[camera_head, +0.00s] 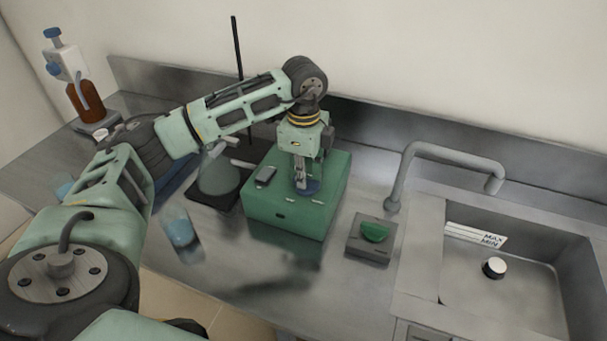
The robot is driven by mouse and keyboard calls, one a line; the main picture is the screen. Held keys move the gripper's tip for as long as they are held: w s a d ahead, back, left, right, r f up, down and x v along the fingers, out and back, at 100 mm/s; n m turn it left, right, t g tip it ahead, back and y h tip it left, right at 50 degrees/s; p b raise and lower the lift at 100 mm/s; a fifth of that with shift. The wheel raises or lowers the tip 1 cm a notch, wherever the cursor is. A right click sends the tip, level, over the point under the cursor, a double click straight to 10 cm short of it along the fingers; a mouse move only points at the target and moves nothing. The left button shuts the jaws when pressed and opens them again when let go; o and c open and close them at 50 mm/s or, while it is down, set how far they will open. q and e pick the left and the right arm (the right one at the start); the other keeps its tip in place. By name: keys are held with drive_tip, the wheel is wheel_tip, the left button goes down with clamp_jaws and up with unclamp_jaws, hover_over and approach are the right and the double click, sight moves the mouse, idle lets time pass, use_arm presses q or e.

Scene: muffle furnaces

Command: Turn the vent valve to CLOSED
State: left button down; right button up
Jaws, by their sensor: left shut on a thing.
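A green box-shaped unit (285,222) stands on the steel bench in the middle of the view. A small dark blue part (313,187), which looks like a valve knob, sits on its top. My left gripper (301,184) reaches down from above and is shut on this blue part. The fingers hide much of it, so its setting and any CLOSED mark cannot be read. My right gripper is not in view.
A small grey box with a green knob (375,232) stands right of the unit. A sink with a tap (440,150) is further right. A blue-tinted beaker (179,228) stands to the left, and a brown bottle (86,100) at the far left. A thin black rod (237,45) rises behind.

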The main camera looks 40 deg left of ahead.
use_arm(q)
drive_tip(key=c, duration=1.8)
unclamp_jaws()
drive_tip(key=shift+r, duration=0.1)
wheel_tip(320, 180, up, 12)
